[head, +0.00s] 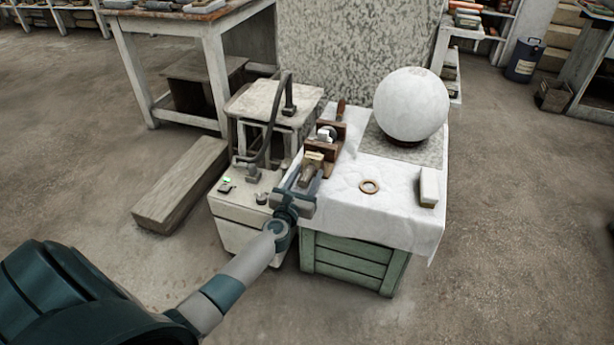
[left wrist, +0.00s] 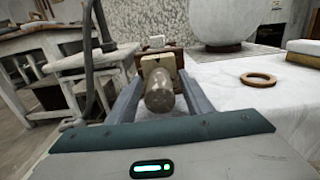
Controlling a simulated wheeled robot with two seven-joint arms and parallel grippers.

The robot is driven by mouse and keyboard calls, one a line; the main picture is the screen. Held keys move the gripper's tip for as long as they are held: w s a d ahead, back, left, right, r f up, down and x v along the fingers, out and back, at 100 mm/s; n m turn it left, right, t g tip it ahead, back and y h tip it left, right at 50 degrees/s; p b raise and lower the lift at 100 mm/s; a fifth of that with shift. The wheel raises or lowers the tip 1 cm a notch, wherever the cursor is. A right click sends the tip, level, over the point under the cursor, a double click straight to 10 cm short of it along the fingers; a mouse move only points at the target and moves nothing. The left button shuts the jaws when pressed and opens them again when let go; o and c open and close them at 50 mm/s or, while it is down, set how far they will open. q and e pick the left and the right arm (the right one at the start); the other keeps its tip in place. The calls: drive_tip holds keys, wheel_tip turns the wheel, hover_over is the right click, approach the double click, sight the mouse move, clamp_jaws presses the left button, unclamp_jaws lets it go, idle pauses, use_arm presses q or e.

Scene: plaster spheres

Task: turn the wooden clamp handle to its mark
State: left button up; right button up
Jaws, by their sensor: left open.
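The wooden clamp (head: 325,147) stands at the left edge of a white-draped crate, with brown jaws. Its round-ended handle (left wrist: 160,98) points toward me in the left wrist view, in front of a pale block (left wrist: 158,66). My left gripper (head: 304,178) is open, and its two fingers (left wrist: 160,92) reach along either side of the handle. A gap shows beside the handle, so I see no firm contact. I cannot make out the mark. My right gripper is not in view.
A large white sphere (head: 411,104) stands behind right on a grey slab. A wooden ring (head: 369,186) and a pale block (head: 429,187) lie on the cloth (head: 395,215).

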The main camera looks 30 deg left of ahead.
use_arm(q)
drive_tip(key=c, duration=1.1)
drive_tip(key=shift+m, duration=0.4)
